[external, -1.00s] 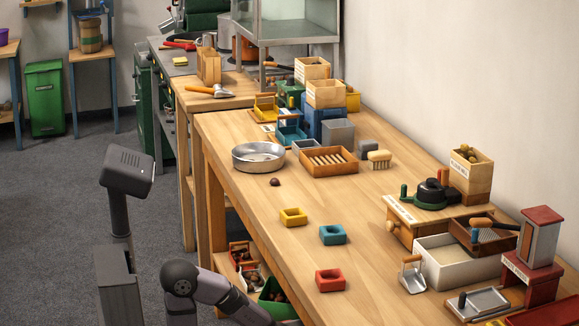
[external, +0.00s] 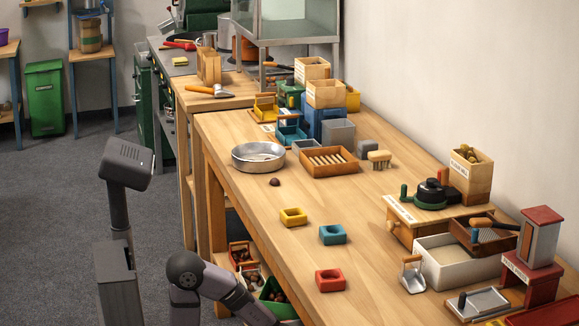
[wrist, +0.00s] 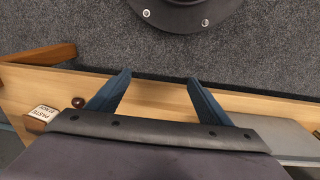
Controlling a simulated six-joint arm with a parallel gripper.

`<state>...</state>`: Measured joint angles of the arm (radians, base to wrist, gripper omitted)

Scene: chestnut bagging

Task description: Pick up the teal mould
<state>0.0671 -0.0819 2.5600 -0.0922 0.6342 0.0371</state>
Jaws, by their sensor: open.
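The teal mould (external: 332,234) is a small square block with a hollow in its top. It sits on the wooden table between the yellow mould (external: 293,217) and the red mould (external: 331,280) in the external view. My gripper (wrist: 155,95) shows in the wrist view with its two dark blue fingers apart and nothing between them. The fingers are over the table's edge strip, with grey floor beyond. No mould shows in the wrist view. In the external view my gripper is out of frame; only arm links show at the lower left.
A round metal pan (external: 258,157) and a slatted wooden tray (external: 329,162) stand behind the moulds, with one chestnut (external: 275,182) in front. A white box (external: 445,262) and metal scoop (external: 412,274) lie to the right. The table around the moulds is clear.

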